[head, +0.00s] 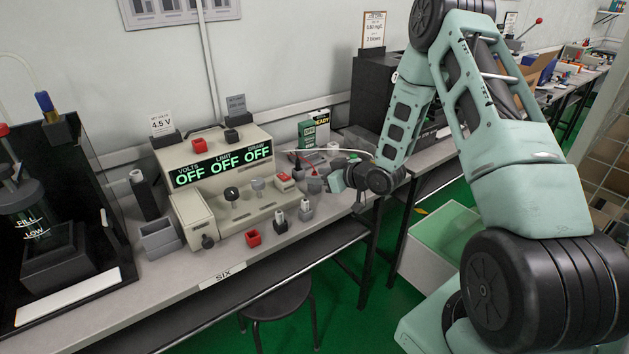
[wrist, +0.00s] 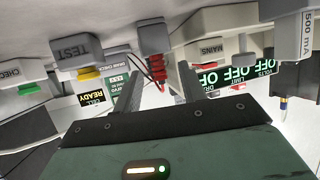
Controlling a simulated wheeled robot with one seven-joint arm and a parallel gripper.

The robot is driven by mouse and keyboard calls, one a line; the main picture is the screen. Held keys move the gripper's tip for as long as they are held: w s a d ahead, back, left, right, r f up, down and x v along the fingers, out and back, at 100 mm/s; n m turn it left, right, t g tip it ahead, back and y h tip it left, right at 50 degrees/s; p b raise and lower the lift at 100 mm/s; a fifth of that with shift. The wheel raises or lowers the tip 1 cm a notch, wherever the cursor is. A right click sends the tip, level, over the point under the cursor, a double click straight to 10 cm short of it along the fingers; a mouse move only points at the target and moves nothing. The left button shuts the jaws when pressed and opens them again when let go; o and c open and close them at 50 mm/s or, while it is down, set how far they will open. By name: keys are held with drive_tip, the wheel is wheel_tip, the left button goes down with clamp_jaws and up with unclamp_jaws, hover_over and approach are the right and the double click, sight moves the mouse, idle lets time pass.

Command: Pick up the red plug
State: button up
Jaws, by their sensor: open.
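The red plug (wrist: 157,70) shows in the wrist view as a ribbed red piece at a grey block, with a dark lead beside it. It lies in line with the gap between the fingers of my gripper (wrist: 157,92), which are apart. I cannot tell how far past the fingertips it is. In the head view my gripper (head: 322,184) is low over the bench, right of the cream power unit (head: 220,172). Small red parts show by its fingers there, but the plug is too small and partly hidden to make out.
The power unit's display reads OFF. A red socket block (head: 253,238) and small posts stand at the bench front. A grey open box (head: 160,238) is at left. In the wrist view a TEST block (wrist: 76,54) and a MAINS block (wrist: 212,40) flank the plug closely.

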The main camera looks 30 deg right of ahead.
drive_tip(key=x, duration=0.4)
drive_tip(key=shift+w, duration=0.2)
clamp_jaws()
